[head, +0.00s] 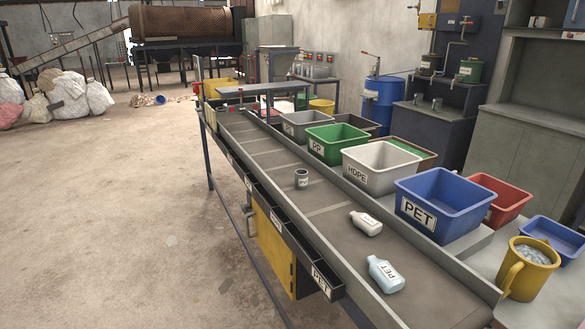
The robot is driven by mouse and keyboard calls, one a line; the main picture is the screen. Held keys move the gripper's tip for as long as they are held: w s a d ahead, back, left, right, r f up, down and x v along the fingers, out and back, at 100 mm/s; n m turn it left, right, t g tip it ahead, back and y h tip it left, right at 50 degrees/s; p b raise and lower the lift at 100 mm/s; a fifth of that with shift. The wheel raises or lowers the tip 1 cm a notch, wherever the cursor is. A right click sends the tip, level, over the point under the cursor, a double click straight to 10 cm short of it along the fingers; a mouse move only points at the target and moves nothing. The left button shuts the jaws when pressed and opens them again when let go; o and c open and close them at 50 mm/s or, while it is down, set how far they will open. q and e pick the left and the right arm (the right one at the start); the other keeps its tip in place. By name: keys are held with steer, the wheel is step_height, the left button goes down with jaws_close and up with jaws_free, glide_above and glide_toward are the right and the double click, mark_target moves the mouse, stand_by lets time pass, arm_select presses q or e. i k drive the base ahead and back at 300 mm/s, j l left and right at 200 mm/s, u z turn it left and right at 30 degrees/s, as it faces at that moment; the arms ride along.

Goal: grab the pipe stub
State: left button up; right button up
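A white bottle (366,223) and a pale blue PET bottle (385,274) lie nearer on the belt. Bins line the far side: green PP (322,158), white HDPE (357,181), blue PET (416,213). A yellow jug (515,285) stands at right. Open floor (120,220) lies left.

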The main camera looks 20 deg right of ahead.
mark_target(301, 174)
steer(key=i+j+z, duration=0.1)
steer(key=i+z, duration=0.35)
steer(key=i+j+z, duration=0.25)
steer(key=i+z, duration=0.2)
steer(key=i+j+z, duration=0.45)
steer(key=k+l, duration=0.1)
